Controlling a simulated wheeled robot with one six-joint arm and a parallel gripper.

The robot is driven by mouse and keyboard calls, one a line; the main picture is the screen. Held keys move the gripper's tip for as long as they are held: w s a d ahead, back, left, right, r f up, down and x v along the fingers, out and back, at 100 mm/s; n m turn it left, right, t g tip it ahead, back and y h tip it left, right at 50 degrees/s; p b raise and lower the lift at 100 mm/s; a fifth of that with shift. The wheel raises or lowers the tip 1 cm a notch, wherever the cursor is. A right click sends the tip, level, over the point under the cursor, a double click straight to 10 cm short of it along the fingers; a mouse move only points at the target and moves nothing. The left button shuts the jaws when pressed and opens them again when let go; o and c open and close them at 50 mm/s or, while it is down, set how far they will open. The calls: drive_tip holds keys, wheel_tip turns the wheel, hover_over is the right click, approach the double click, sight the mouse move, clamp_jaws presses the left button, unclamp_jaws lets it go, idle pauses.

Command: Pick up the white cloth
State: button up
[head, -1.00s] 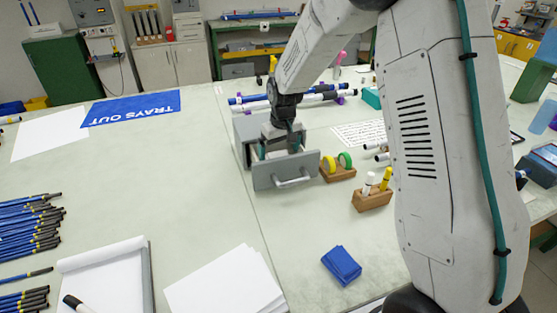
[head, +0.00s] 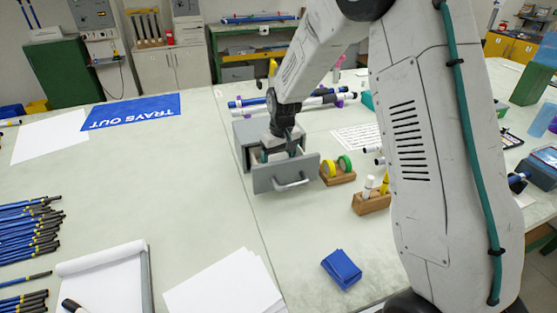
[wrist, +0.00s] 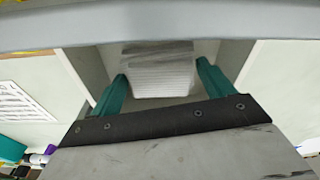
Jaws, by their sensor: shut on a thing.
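The white cloth (wrist: 158,72) shows in the wrist view as a pale, ridged, folded block inside the open grey drawer (head: 286,175). My gripper (wrist: 161,86) reaches down into the drawer, with its two teal fingers at the left and right sides of the cloth. It is shut on the cloth. In the head view my gripper (head: 280,154) is partly hidden behind the drawer front, and the cloth cannot be seen there. I cannot tell whether the cloth still touches the drawer floor.
Wooden holders with yellow and green rolls (head: 338,172) and markers (head: 372,200) stand close right of the drawer. Long rods (head: 310,100) lie behind it. A blue folded cloth (head: 341,268) lies in front.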

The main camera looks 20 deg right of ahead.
sight(279, 158)
wheel_tip(279, 158, up, 18)
drive_tip(key=shift+f, duration=0.15)
idle(0.3)
drive_tip(key=shift+o, duration=0.4)
